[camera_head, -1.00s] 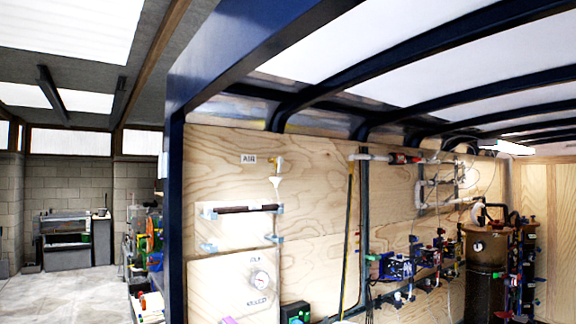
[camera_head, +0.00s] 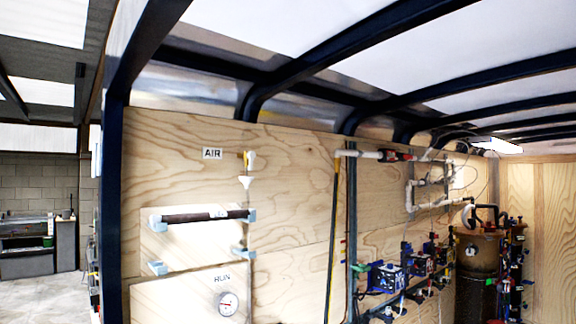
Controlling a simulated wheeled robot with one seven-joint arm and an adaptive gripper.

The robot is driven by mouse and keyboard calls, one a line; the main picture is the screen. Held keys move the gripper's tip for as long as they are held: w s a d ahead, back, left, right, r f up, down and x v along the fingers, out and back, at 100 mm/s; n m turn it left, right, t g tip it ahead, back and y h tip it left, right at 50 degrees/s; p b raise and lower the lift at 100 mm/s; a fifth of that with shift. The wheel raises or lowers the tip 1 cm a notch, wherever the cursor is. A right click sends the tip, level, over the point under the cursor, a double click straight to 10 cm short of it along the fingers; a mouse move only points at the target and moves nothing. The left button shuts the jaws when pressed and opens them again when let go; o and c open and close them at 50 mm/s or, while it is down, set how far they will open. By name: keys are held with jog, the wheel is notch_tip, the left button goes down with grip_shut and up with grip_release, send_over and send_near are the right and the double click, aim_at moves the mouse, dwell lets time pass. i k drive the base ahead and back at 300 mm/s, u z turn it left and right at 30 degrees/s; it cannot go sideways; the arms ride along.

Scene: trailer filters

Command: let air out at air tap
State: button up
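The air tap (camera_head: 248,160) is a small yellowish fitting high on the plywood wall, just right of a white label reading AIR (camera_head: 212,154). A white funnel-shaped piece (camera_head: 246,182) hangs below it, with a thin line running down the wall. The tap's handle is too small to tell its position. My gripper is not in view.
A dark horizontal bar (camera_head: 205,217) on pale blue brackets and a round gauge (camera_head: 228,304) are below the tap. Blue valves (camera_head: 386,278) and a brown tank (camera_head: 478,262) stand farther right. A dark blue frame post (camera_head: 111,210) edges the trailer at left. Open concrete floor (camera_head: 45,298) lies beyond.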

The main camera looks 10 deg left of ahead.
aim_at(251, 155)
jog(key=u, duration=0.15)
jog(key=i, duration=1)
jog(key=z, duration=0.05)
jog(key=k, duration=1)
jog(key=u, duration=0.45)
jog(key=i, duration=1.35)
jog(key=z, duration=0.8)
